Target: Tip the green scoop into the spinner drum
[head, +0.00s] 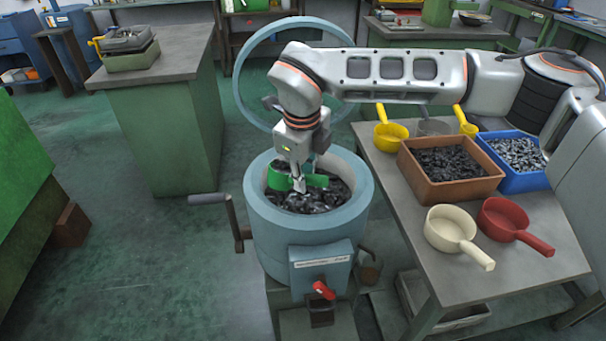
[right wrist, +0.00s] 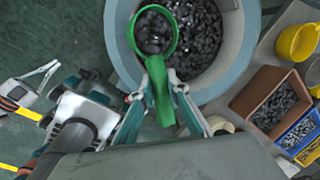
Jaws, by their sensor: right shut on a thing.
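The green scoop (head: 279,179) is over the mouth of the spinner drum (head: 260,222), among or just above the dark pieces in it. My right gripper (head: 299,182) is shut on the scoop's handle, which also shows in the right wrist view (right wrist: 160,92). Dark pieces show inside the scoop's rim in that view; I cannot tell whether they lie in the scoop, nor how far it is tilted. The drum's rim (right wrist: 225,75) surrounds the bowl there. What looks like my left gripper (right wrist: 42,76) is at the wrist view's left edge, its opening unclear.
The round lid (head: 240,80) stands open behind the drum. A crank (head: 231,215) juts left. On the right table are a brown bin (head: 450,190), a blue bin (head: 525,182), a cream scoop (head: 448,228), a red scoop (head: 503,218) and yellow scoops (head: 390,136).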

